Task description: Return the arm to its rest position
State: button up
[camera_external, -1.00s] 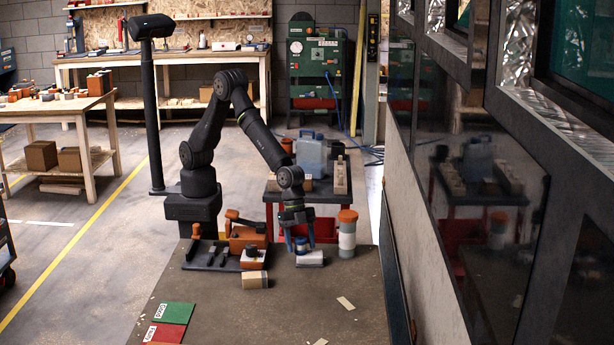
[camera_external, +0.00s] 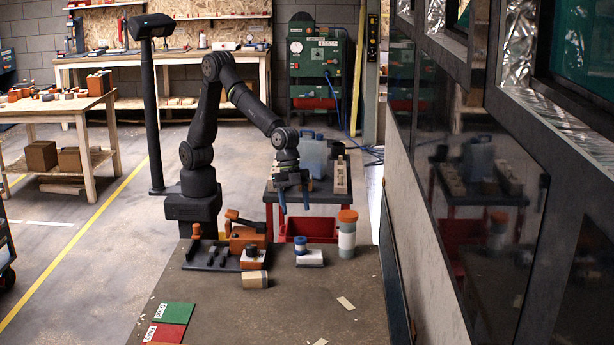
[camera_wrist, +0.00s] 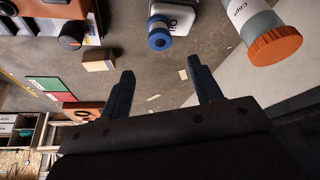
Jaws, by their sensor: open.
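My gripper (camera_external: 293,198) is open and empty, raised above the back edge of the workbench (camera_external: 310,290). Its two blue-grey fingers (camera_wrist: 160,88) show apart in the wrist view, with nothing between them.
An orange-lidded container (camera_external: 347,237) stands right of the jar. A dark tool rack (camera_external: 208,257), orange box (camera_external: 245,237) and tan block (camera_external: 254,279) are at left. Green (camera_external: 174,313) and red (camera_external: 164,333) cards lie at front left. A wall panel (camera_external: 430,240) bounds the right.

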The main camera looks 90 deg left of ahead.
aim_at(302, 240)
dwell(0.3)
jog(key=x, duration=1.2)
jog(key=shift+f, duration=0.3)
notch_tip(302, 240, up, 3)
jog(key=shift+a+f, duration=0.1)
jog(key=shift+r, duration=0.5)
jog(key=shift+f, duration=0.1)
